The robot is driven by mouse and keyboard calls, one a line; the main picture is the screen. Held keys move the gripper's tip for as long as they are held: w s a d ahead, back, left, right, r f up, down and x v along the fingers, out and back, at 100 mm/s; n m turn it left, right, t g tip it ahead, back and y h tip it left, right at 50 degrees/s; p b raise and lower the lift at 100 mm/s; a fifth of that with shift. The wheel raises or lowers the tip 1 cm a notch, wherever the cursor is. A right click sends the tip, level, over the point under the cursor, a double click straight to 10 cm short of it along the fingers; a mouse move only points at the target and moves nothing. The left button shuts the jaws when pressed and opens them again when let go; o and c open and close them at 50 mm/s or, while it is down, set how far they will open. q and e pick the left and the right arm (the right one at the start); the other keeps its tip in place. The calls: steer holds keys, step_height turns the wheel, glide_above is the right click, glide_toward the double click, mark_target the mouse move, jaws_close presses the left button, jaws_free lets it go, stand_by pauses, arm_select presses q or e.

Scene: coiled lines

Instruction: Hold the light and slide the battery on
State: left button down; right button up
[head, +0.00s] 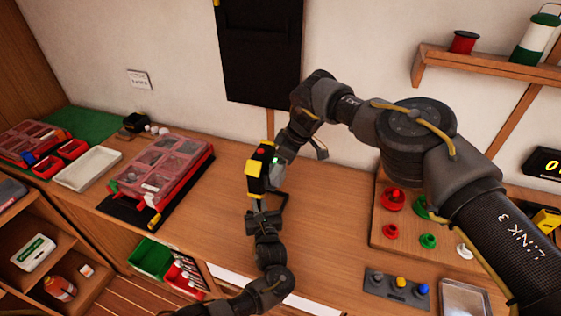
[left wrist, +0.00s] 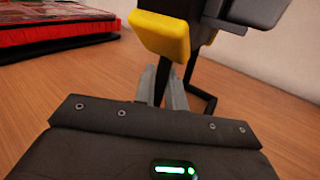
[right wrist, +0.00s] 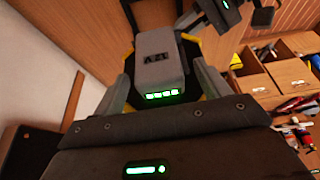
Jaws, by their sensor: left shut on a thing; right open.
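The yellow and black work light (head: 255,184) is held upright above the bench in the head view. My left gripper (head: 263,208) is shut on its dark handle; the yellow part (left wrist: 160,36) and handle also show in the left wrist view. The grey battery (right wrist: 160,68), with several lit green lights, is against the light's yellow-edged end in the right wrist view. I cannot tell how far on it sits. My right gripper (right wrist: 163,80) is open, with one finger on each side of the battery. In the head view my right wrist partly hides this spot.
A red organizer case (head: 163,167) lies left on the bench, with a white tray (head: 88,168) beyond it. A board with coloured knobs (head: 393,198) and a metal tray (head: 464,298) are at the right. A dark panel (head: 262,50) hangs on the wall. The bench around the light is mostly clear.

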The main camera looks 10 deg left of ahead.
steer(key=v, duration=1.1)
steer(key=shift+r, duration=0.25)
steer(key=shift+d, duration=0.15)
arm_select(q)
steer(key=c, duration=1.4)
jaws_free()
steer(key=shift+o, duration=0.2)
steer(key=v, duration=0.7)
steer(key=shift+s+d, duration=0.1)
steer(key=shift+s, duration=0.2)
